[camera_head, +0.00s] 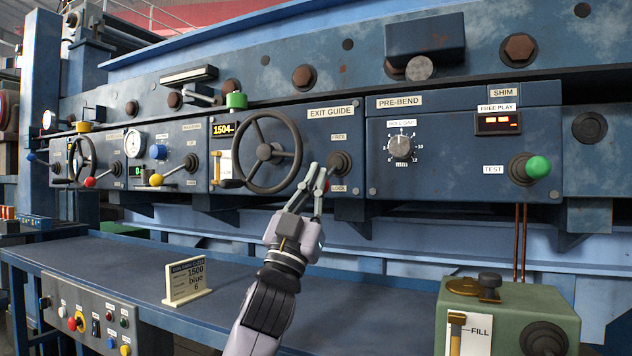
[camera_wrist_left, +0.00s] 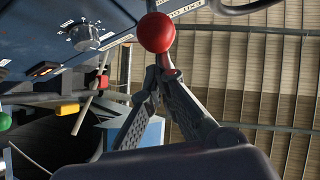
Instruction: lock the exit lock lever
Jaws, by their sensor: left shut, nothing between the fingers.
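The exit lock lever's dark round hub (camera_head: 340,163) sits on the EXIT GUIDE panel, between the FREE label (camera_head: 339,137) above and the LOCK label (camera_head: 338,188) below. Its red ball knob (camera_wrist_left: 157,32) shows large in the left wrist view, just beyond my fingertips. In the head view the knob is mostly hidden behind the fingers, with only a bit of red showing low left of the hub. My left gripper (camera_head: 318,170) is shut and empty, its tips close to the knob. I cannot tell whether they touch it. My right gripper is in neither view.
The black exit guide handwheel (camera_head: 264,152) is close to the left of my fingers. The PRE-BEND panel with a dial (camera_head: 401,147) and green knob (camera_head: 538,167) is to the right. Below are the blue bench (camera_head: 110,262), a small sign (camera_head: 186,281) and a green FILL box (camera_head: 520,310).

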